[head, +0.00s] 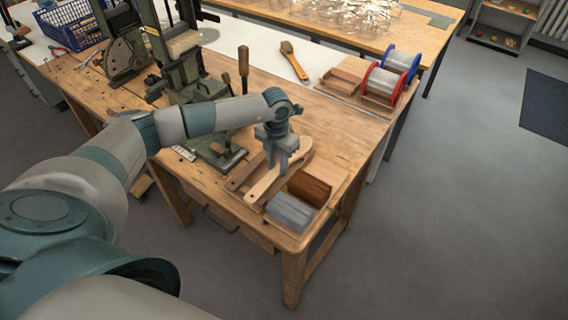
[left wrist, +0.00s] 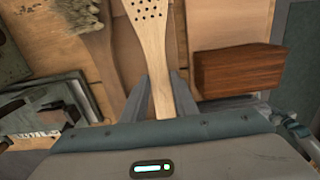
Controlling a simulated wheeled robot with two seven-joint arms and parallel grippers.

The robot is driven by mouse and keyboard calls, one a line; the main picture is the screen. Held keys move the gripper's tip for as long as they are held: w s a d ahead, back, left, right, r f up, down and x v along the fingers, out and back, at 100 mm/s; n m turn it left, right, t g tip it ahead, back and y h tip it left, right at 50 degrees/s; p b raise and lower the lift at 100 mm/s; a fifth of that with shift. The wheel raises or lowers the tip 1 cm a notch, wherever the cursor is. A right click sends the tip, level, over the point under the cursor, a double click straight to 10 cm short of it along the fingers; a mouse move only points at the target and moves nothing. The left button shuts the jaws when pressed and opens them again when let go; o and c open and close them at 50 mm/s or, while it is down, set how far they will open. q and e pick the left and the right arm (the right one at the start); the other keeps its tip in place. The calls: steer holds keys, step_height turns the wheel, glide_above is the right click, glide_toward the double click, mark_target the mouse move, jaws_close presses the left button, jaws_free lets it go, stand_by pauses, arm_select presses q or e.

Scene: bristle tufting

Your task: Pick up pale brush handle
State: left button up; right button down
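The pale brush handle (head: 266,184) lies slantwise over the tray at the table's near corner. In the left wrist view its drilled head (left wrist: 148,18) points away and its narrow neck runs back between my fingers. My left gripper (head: 279,168) is down at the handle, with one finger on each side of the neck in the left wrist view (left wrist: 161,88). Hardly any gap shows, but I cannot tell whether the fingers press on it. A darker brush handle (left wrist: 101,46) lies to its left. My right gripper is not in view.
A red-brown block (head: 309,187) and a grey block (head: 290,212) sit right of the handle. A green machine (head: 190,75) stands behind to the left. Red and blue spools (head: 382,82) and a brush (head: 294,60) lie farther back. Bare tabletop (head: 335,125) lies between.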

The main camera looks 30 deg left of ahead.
mark_target(277, 169)
arm_select(q)
steer(key=c, duration=0.5)
steer(key=shift+o, duration=0.2)
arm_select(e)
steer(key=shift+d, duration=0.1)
